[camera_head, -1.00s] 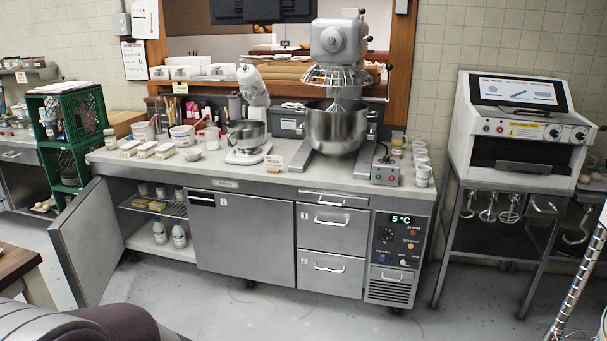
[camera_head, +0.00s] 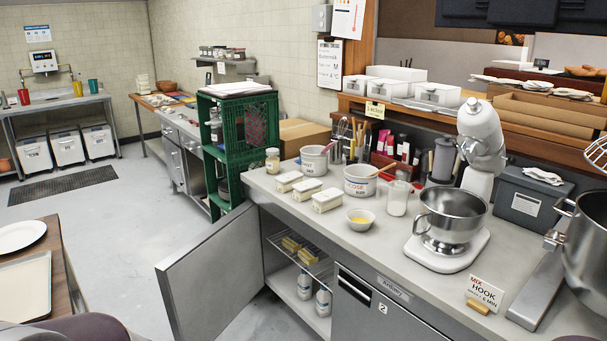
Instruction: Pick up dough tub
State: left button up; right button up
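No thing in the head view can be made out for certain as the dough tub. A grey lidded bin with a white label (camera_head: 528,201) stands at the back of the counter, right of the white stand mixer (camera_head: 466,190). Neither of my grippers is in view.
An open cabinet door (camera_head: 212,275) juts into the floor space. A green crate stack (camera_head: 232,150) stands left of the counter. A table with a tray (camera_head: 28,290) is at lower left. Free floor (camera_head: 130,210) lies between. White bins (camera_head: 68,147) stand far left.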

aim_at(283, 183)
jog(key=i+j+u, duration=0.1)
jog(key=i+u, duration=0.25)
jog(key=i, duration=1.3)
